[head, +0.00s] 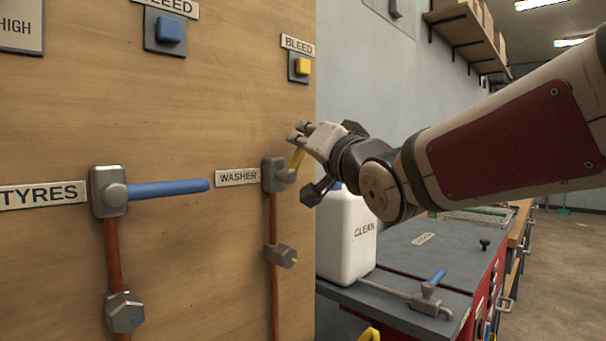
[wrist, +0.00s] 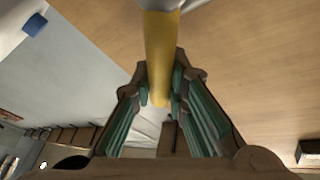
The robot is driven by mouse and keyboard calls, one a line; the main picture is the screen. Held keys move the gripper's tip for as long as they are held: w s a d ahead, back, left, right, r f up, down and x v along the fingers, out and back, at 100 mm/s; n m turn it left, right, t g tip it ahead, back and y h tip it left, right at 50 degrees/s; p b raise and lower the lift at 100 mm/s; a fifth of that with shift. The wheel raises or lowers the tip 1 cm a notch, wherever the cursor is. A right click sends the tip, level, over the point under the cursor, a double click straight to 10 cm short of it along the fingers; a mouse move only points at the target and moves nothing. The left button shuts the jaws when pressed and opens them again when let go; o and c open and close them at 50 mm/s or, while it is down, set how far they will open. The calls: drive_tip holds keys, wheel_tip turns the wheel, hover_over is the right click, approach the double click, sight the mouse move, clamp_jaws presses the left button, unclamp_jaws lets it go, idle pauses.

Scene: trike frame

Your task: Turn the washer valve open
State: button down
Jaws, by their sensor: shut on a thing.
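The washer valve (head: 273,174) is a grey metal body on a copper pipe at the right edge of the wooden panel, beside the "WASHER" label (head: 237,177). Its yellow lever handle (head: 296,160) slants up and to the right from the body. My gripper (head: 298,140) is at the lever's upper end. In the wrist view the yellow lever (wrist: 161,60) runs down between the two fingers (wrist: 161,95), and they are shut on it near its end. The fingers hide part of the lever's tip in the head view.
The tyres valve (head: 109,191) with a horizontal blue lever (head: 168,188) is left on the panel. Bleed buttons, one blue (head: 169,30) and one yellow (head: 302,66), sit above. A white "CLEAN" container (head: 345,245) stands on the grey bench (head: 410,262) below my arm.

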sight(289, 168)
drive_tip(key=n+b, duration=0.1)
drive_tip(key=s+a+n+y+b, duration=0.1)
drive_tip(key=n+b, duration=0.1)
drive_tip(key=n+y+b, duration=0.1)
drive_tip(key=shift+s+a+r+n, duration=0.25)
drive_tip(key=shift+r+n, duration=0.05)
drive_tip(key=shift+s+a+r+n+y+b, duration=0.1)
drive_tip(key=shift+s+a+n+y+b, duration=0.2)
drive_tip(key=shift+n+y+b, duration=0.4)
drive_tip(key=shift+s+a+r+n+y+b, duration=0.2)
drive_tip(key=shift+n+b, duration=0.25)
drive_tip(key=shift+n, duration=0.5)
drive_tip(key=shift+s+a+n+y+b, duration=0.4)
drive_tip(key=shift+n+b, duration=0.2)
drive_tip(key=shift+n, duration=0.25)
drive_tip(key=c, duration=1.5)
unclamp_jaws()
drive_tip(key=shift+c, duration=0.2)
drive_tip(key=shift+s+d, duration=0.1)
drive_tip(key=shift+d, duration=0.05)
drive_tip(key=v, duration=1.1)
drive_tip(key=shift+s+d, duration=0.2)
drive_tip(key=shift+s, duration=0.05)
drive_tip(key=shift+f, duration=0.1)
